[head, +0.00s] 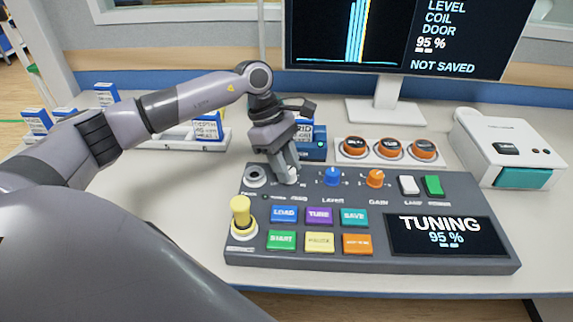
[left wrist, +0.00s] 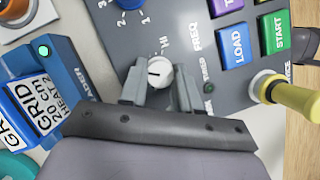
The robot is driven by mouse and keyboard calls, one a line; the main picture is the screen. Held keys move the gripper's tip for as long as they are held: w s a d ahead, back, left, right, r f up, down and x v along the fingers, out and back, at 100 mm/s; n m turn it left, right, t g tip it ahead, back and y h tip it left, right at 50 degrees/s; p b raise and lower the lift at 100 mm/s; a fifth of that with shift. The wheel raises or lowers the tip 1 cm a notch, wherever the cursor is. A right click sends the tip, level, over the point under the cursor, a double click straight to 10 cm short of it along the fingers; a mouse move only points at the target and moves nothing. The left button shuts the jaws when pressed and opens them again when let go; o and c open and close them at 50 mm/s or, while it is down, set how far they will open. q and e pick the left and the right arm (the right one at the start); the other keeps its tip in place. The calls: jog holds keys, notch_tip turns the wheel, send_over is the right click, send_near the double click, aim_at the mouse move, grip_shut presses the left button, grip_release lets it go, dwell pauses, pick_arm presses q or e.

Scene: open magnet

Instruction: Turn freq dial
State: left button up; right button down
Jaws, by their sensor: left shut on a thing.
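The freq dial is a small white knob with a dark pointer line, seen between the fingers in the left wrist view (left wrist: 159,71), next to the printed word FREQ. In the head view my left gripper (head: 287,177) points down at the top left of the grey control console (head: 375,260) and mostly hides the dial. In the left wrist view my left gripper (left wrist: 160,88) is shut on the dial, one finger on each side. The console screen (head: 446,236) reads TUNING 95 %. My right gripper is in neither view.
A blue layer dial (head: 333,176) and an orange gain dial (head: 376,178) stand right of the gripper. A yellow knob (head: 241,212) rises at the console's left. Behind are a blue card reader (head: 314,150), a monitor stand (head: 386,108) and a white box (head: 500,135).

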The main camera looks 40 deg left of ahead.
pick_arm(q)
jog(key=shift+r, duration=0.1)
jog(key=o, duration=1.1)
jog(key=shift+c, duration=0.2)
jog(key=v, duration=0.7)
